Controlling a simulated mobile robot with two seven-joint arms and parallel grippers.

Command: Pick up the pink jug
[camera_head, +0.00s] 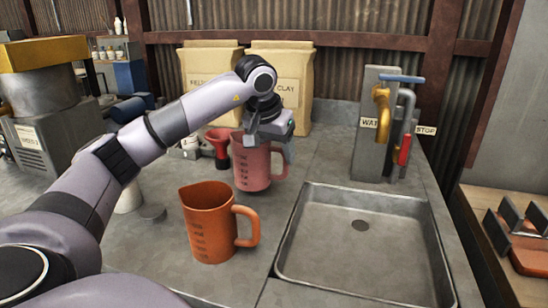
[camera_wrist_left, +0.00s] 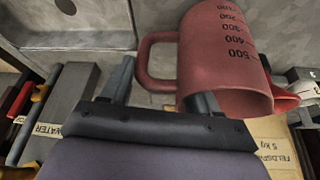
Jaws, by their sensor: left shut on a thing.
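The pink jug (camera_head: 252,168) stands upright at the back of the counter, left of the sink. My left gripper (camera_head: 271,143) is above its rim and shut on its handle side. In the left wrist view, the jug (camera_wrist_left: 225,55) has its measuring marks facing the camera. One finger of the gripper (camera_wrist_left: 160,88) is at the jug's mouth and the other is outside, beyond the handle. I cannot tell whether the jug's base touches the counter. My right gripper is not in view.
An orange jug (camera_head: 209,225) stands nearer on the counter. A red funnel-like object (camera_head: 219,145) is close left of the pink jug. Clay bags (camera_head: 283,75) stand behind. The metal sink (camera_head: 300,262) is at the right, with a tap unit (camera_head: 370,125) behind it.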

